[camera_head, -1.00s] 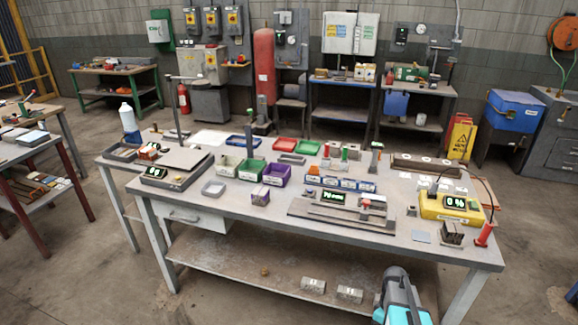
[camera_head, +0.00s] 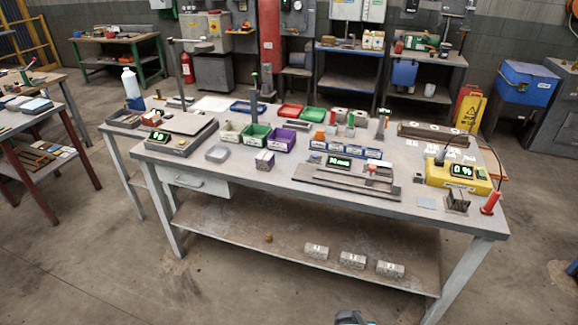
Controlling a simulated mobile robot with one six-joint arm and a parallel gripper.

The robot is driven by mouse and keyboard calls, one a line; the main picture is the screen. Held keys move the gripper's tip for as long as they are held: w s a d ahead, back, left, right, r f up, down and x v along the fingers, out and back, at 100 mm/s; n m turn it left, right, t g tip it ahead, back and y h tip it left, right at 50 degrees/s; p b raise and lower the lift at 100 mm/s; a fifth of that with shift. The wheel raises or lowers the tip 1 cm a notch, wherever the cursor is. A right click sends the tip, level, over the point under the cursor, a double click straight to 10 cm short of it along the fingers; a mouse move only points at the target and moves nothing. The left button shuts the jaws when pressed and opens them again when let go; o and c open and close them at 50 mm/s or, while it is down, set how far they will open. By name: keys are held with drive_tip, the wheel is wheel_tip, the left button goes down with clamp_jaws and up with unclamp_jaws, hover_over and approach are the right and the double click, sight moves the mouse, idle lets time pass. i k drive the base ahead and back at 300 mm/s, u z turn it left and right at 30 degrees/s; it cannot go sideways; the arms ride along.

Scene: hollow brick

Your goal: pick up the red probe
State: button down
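The red probe (camera_head: 491,203) stands tilted at the right front corner of the main workbench (camera_head: 300,215). A thin dark cable arcs near it. Left of it is the yellow meter (camera_head: 459,176) with a lit display reading 0 %. Only a small teal and grey piece of my own arm shows at the bottom edge of the head view. My gripper is not in view, and nothing touches the probe.
Coloured bins (camera_head: 282,139), a grey gauge plate with a display (camera_head: 345,183) and a flat grey square (camera_head: 426,203) lie on the bench. Several hollow bricks (camera_head: 352,260) sit on the lower shelf.

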sight(494, 197)
drive_tip(key=z, duration=3.95)
drive_tip(key=i, duration=0.1)
drive_tip(key=u, duration=2.75)
